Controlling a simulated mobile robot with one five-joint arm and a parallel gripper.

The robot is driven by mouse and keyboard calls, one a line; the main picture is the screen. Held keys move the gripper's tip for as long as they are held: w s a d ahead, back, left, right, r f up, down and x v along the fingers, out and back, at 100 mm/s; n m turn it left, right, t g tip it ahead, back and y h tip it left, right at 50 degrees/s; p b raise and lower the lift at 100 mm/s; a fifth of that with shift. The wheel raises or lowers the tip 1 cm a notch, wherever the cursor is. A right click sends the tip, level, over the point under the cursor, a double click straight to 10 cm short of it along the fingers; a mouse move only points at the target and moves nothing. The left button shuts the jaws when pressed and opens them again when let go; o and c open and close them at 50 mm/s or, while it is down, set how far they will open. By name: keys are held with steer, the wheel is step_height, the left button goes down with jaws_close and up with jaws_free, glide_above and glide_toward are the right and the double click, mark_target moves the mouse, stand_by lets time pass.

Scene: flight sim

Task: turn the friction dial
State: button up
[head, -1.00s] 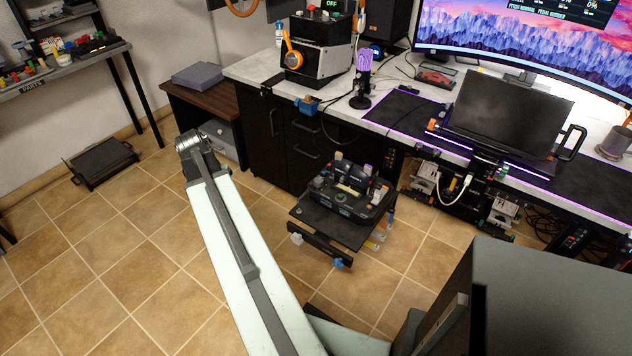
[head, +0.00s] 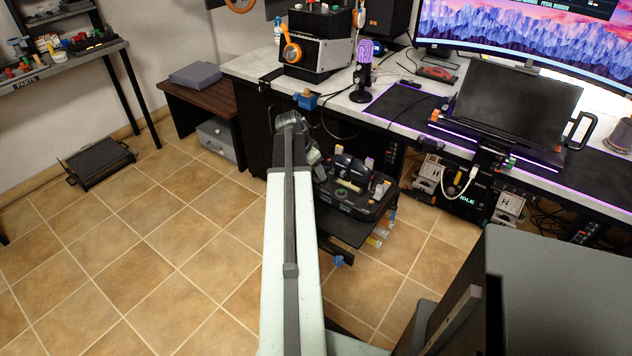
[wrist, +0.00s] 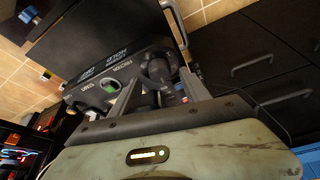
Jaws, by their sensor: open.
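The black control unit (head: 352,208) with levers sits on a dark stand in front of the desk. In the wrist view its panel (wrist: 95,72) carries white lettering, including a FRICTION label, and a green-lit spot (wrist: 109,87). A dark round knob (wrist: 157,68) beside that label looks like the friction dial. My gripper (wrist: 158,82) is open, its two fingers reaching toward the knob, one on each side in the picture. I cannot tell whether they touch it. In the head view my arm hides the gripper and part of the unit.
The desk (head: 345,115) with dark drawers stands behind the unit. A monitor (head: 510,40), a dark screen on a mount (head: 515,105) and a purple microphone (head: 364,60) are on or over it.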

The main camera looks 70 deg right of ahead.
steer(key=b+x, duration=0.1)
steer(key=x, duration=0.1)
steer(key=shift+f, duration=0.4)
steer(key=shift+r, duration=0.15)
jaws_close()
steer(key=shift+n, duration=0.8)
steer(key=shift+t, duration=0.3)
jaws_free()
